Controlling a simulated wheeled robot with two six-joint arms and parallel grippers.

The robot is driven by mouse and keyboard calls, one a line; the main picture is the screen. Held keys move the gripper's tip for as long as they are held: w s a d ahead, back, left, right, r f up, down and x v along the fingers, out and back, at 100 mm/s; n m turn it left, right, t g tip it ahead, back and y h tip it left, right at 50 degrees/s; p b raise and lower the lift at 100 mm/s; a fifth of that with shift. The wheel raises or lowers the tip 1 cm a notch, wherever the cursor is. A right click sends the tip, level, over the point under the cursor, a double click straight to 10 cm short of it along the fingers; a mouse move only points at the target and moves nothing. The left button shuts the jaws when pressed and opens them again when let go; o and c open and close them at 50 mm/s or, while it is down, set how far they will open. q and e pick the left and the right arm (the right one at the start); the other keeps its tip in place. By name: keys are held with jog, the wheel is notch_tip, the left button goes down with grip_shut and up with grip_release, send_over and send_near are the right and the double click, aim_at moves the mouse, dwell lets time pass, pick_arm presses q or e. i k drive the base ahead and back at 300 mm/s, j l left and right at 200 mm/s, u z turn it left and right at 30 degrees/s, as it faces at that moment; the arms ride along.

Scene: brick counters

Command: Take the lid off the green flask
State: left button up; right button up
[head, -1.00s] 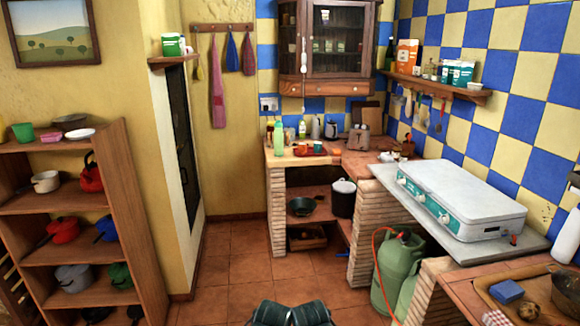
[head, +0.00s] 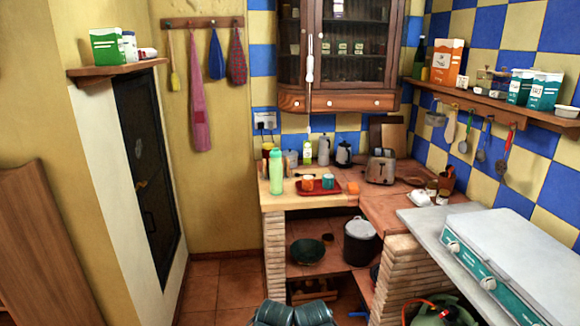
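The green flask (head: 276,176) stands upright near the left front corner of the back brick counter. No gripper fingers show in the head view, so I cannot see whether either gripper is open or shut. Only dark rounded parts of my own body show at the bottom edge.
A red tray (head: 318,187) with cups lies right of the flask. A toaster (head: 381,167) and kettles stand behind. A grey-topped counter with a white stove (head: 520,262) is at right. Tiled floor (head: 222,290) is clear at lower left.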

aim_at(274, 153)
jog(key=i+u, duration=0.1)
jog(key=i, duration=0.8)
jog(key=i+l+u, duration=0.1)
jog(key=i, duration=0.75)
jog(key=i+l+u, duration=0.3)
jog(key=i, duration=0.2)
jog(key=i+l+u, duration=0.35)
jog(key=i+j, duration=0.1)
